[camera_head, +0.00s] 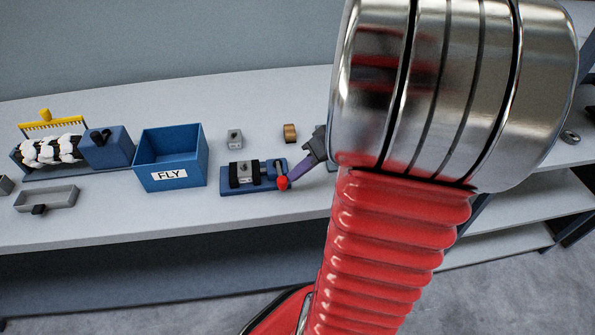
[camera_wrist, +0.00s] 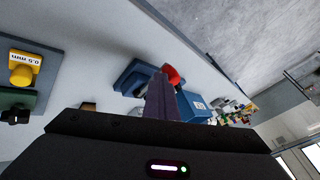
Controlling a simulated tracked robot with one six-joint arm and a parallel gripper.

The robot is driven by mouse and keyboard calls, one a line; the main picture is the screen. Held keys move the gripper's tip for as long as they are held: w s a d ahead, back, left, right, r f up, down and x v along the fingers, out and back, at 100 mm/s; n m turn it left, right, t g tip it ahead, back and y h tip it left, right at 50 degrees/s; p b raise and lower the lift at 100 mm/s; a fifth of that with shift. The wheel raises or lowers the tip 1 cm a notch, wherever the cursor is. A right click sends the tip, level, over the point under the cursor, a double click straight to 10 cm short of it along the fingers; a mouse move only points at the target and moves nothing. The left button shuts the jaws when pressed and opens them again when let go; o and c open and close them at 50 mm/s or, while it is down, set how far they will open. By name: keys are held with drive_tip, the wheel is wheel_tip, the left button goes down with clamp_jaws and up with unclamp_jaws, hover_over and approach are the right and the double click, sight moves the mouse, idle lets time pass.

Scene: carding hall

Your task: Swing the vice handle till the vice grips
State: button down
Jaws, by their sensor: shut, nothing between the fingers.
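The vice (camera_head: 228,187) is a low blue block with black jaws on the bench, and a small grey block (camera_head: 244,172) sits between the jaws. Its handle ends in a red knob (camera_head: 282,183) at the vice's right front. My gripper (camera_head: 291,178) is shut and empty, its purple fingers reaching from the right to beside the red knob. I cannot tell if they touch it. In the wrist view the fingers (camera_wrist: 160,92) cover part of the vice (camera_wrist: 134,72), with the red knob (camera_wrist: 173,74) beside their tips.
A blue bin marked FLY (camera_head: 186,160) stands left of the vice. Behind are a grey block (camera_head: 234,139) and a brown piece (camera_head: 290,132). Further left are a grey tray (camera_head: 60,197) and a yellow comb (camera_head: 52,123). My arm hides the bench at right.

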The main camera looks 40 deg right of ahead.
drive_tip(key=d+f+v, duration=0.1)
drive_tip(key=d+v, duration=0.1)
drive_tip(key=v, duration=1)
drive_tip(key=shift+s+d+f, duration=0.2)
drive_tip(key=shift+s+f, duration=0.1)
drive_tip(key=shift+s, duration=0.05)
drive_tip(key=w+a+r+h, duration=0.1)
drive_tip(key=a+r+h, duration=0.1)
drive_tip(key=a, duration=1.2)
drive_tip(key=w+a+r+h, duration=0.1)
drive_tip(key=a+h, duration=0.1)
drive_tip(key=a, duration=1.2)
drive_tip(key=shift+a+r+n+h, duration=0.3)
drive_tip(key=shift+a+r+h, duration=0.05)
drive_tip(key=shift+h, duration=0.05)
